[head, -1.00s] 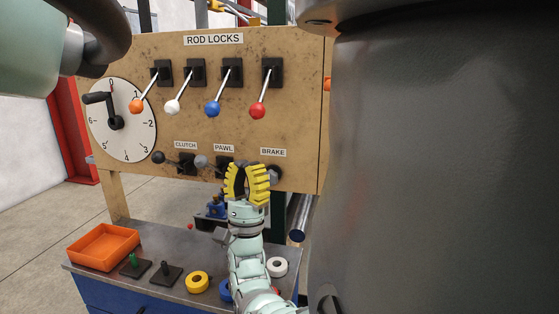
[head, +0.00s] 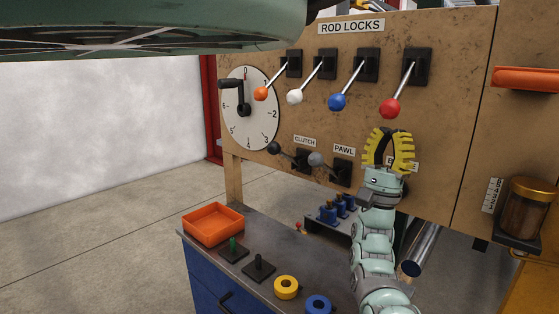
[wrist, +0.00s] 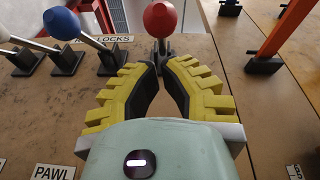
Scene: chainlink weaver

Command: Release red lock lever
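The red lock lever (head: 390,108) hangs from its black slot at the right end of the ROD LOCKS row, its ball tilted down and left. My gripper (head: 389,134) is just below the red ball in the head view, in front of the BRAKE label. Its yellow ribbed fingers curve toward each other with a narrow gap between the tips, holding nothing. In the wrist view the red ball (wrist: 160,19) stands straight above the gap between my fingertips (wrist: 160,65), apart from them. Part of the lever's base is hidden behind the fingertips.
The blue lever (head: 337,102) is left of the red one, then the white (head: 295,96) and orange (head: 261,94) levers. CLUTCH (head: 275,148) and PAWL (head: 317,159) levers sit lower left. An orange holder (head: 525,79) and a brown jar (head: 530,204) are to the right.

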